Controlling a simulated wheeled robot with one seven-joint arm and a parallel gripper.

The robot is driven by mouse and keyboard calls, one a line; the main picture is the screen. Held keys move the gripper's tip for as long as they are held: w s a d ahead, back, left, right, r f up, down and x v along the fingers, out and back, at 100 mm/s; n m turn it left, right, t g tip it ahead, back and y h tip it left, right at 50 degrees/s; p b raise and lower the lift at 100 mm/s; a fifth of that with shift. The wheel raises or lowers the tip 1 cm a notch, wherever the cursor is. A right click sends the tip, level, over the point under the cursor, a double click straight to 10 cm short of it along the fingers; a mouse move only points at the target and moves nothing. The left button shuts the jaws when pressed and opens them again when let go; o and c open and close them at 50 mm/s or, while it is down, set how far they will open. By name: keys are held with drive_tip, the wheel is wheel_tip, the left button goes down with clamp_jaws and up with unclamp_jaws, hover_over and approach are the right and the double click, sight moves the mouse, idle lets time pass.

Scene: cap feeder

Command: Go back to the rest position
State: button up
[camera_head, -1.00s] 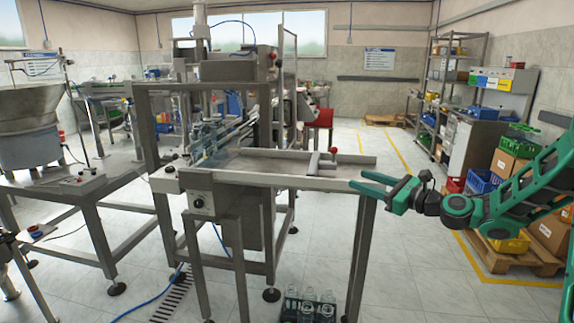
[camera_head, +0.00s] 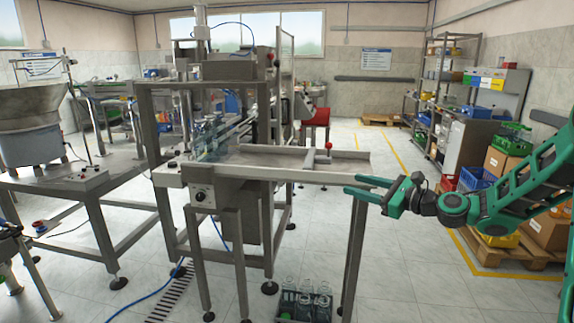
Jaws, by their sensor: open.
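My gripper (camera_head: 361,187) is green, with two fingers apart and nothing between them. It points left, just off the right front end of the metal feeder table (camera_head: 290,172), at about the height of the table's edge. The green arm behind it comes in from the right edge of the picture. I cannot tell whether the fingertips touch the table's leg or edge.
Clear bottles (camera_head: 212,135) stand at the left of the table's top. A crate of bottles (camera_head: 304,303) sits on the floor below. A red-knobbed stop (camera_head: 327,150) is on the table. Boxes and crates on a pallet (camera_head: 520,262) stand behind my arm.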

drive_tip(key=s+d+f+n+g+h, duration=0.3)
drive_tip(key=s+d+f+n+h, duration=0.15)
drive_tip(key=s, duration=0.25)
drive_tip(key=s+d+f+n+g+h, duration=0.3)
drive_tip(key=s+f+n, duration=0.25)
drive_tip(key=s, duration=0.25)
drive_tip(key=s+d+n+g+h, duration=0.1)
drive_tip(key=s+d, duration=0.3)
drive_tip(key=s, duration=0.6)
drive_tip(key=s+d+r+n+g+h, duration=0.1)
drive_tip(key=s+d+n+g+h, duration=0.1)
drive_tip(key=s, duration=0.9)
drive_tip(key=s+d+r+n+g+h, duration=0.1)
drive_tip(key=s+d+n+g, duration=0.2)
drive_tip(key=s+d, duration=0.3)
drive_tip(key=s+n, duration=0.1)
drive_tip(key=s, duration=0.4)
drive_tip(key=shift+s+h, duration=0.25)
drive_tip(key=shift+h, duration=0.1)
drive_tip(key=shift+r, duration=0.1)
drive_tip(key=shift+w+f, duration=0.25)
drive_tip(key=shift+w, duration=0.4)
